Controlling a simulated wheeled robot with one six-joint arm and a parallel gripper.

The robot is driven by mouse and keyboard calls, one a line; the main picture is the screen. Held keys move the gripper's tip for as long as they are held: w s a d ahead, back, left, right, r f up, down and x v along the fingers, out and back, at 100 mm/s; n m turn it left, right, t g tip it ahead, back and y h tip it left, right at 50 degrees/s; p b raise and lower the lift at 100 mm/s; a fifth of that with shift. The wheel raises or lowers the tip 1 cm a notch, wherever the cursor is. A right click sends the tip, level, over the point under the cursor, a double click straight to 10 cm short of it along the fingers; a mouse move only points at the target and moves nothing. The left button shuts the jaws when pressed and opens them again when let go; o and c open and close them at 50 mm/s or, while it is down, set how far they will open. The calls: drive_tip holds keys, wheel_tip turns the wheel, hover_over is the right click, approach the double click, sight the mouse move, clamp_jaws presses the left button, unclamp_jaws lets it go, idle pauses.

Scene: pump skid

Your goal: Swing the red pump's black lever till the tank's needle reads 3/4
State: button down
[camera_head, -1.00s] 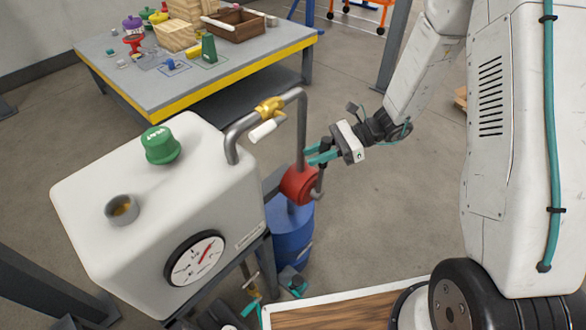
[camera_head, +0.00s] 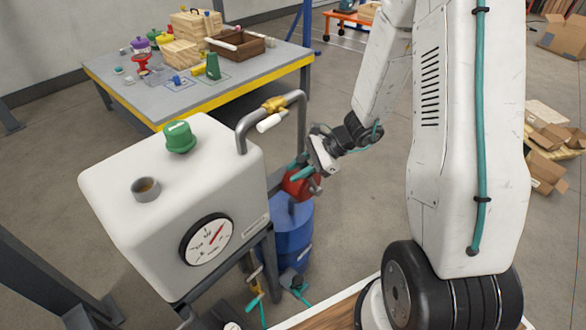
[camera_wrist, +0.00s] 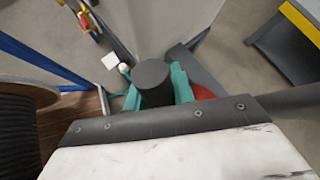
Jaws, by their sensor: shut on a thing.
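The red pump (camera_head: 297,188) sits beside the tank, below the grey pipe and above a blue drum. My gripper (camera_head: 301,171) is at the pump's upper side and covers part of it. In the wrist view my gripper's teal fingers (camera_wrist: 155,88) are shut on the black lever (camera_wrist: 152,74), one on each side of its round end. A bit of the red pump (camera_wrist: 203,92) shows behind the right finger. The white tank (camera_head: 165,205) carries a round gauge (camera_head: 198,249). Its red needle (camera_head: 217,235) points to the upper right; the scale marks are too small to read surely.
A grey pipe (camera_head: 302,125) with a brass valve (camera_head: 273,105) and white handle (camera_head: 270,122) rises over the pump. The blue drum (camera_head: 290,235) stands below. A yellow-edged table (camera_head: 140,98) with blocks and a tray is behind. Floor right of the pump is open.

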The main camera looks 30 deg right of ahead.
drive_tip(key=shift+s, duration=0.1)
drive_tip(key=c, duration=1.2)
unclamp_jaws()
drive_tip(key=shift+d+r, duration=0.25)
drive_tip(key=shift+d, duration=0.1)
drive_tip(key=v, duration=0.7)
drive_tip(key=shift+s, duration=0.1)
